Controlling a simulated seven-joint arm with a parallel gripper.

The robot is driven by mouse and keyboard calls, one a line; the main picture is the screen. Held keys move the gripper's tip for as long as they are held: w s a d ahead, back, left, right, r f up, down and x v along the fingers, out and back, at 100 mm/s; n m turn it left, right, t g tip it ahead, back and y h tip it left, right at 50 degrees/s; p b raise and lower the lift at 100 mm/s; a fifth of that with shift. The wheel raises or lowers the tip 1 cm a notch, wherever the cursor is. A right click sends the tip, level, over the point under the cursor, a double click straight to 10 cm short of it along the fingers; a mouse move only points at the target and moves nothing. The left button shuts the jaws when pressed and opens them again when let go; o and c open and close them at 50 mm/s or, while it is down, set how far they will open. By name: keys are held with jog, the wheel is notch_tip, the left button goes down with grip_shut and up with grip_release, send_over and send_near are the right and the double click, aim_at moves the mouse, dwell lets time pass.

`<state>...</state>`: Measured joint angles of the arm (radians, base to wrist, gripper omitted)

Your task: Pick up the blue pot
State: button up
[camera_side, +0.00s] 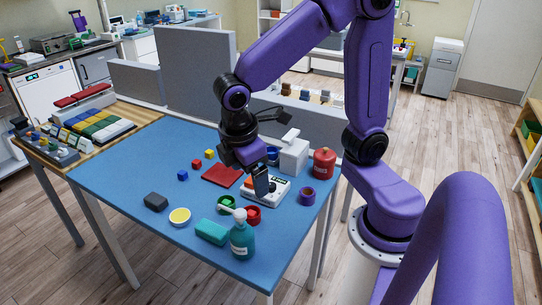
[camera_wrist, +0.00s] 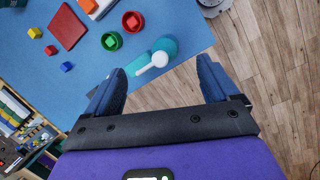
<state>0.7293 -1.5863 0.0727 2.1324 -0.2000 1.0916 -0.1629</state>
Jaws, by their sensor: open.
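My gripper hangs above the table, apart from the pot. In the wrist view my gripper (camera_wrist: 160,70) has its two fingers wide apart with nothing held between them. The blue pot does not show in the wrist view.
A red jar (camera_side: 324,163) and white block (camera_side: 294,156) stand at the back right. Grey panels (camera_side: 195,70) rise behind.

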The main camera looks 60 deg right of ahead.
jog(key=w+d+f+g+h, duration=0.1)
jog(key=w+d+f+h, duration=0.15)
jog(key=w, duration=0.45)
jog(key=w+d+f+h, duration=0.1)
jog(key=w+d+f, duration=0.15)
jog(key=w, duration=0.55)
jog(key=w+d+f+g+h, duration=0.1)
jog(key=w+d+h, duration=0.15)
jog(key=w, duration=0.45)
jog(key=m+g+h, duration=0.1)
jog(key=g+h, duration=0.2)
jog(key=g, duration=0.3)
send_near(277, 150)
jog(key=shift+w+d+r, duration=0.1)
jog(key=shift+d+r, duration=0.05)
jog(key=shift+d, duration=0.15)
jog(key=shift+f+x, duration=0.15)
jog(key=shift+x, duration=1.25)
jog(key=shift+f+x, duration=0.15)
jog(key=shift+x, duration=1.25)
jog(key=shift+a, duration=0.2)
jog(key=c, duration=1.3)
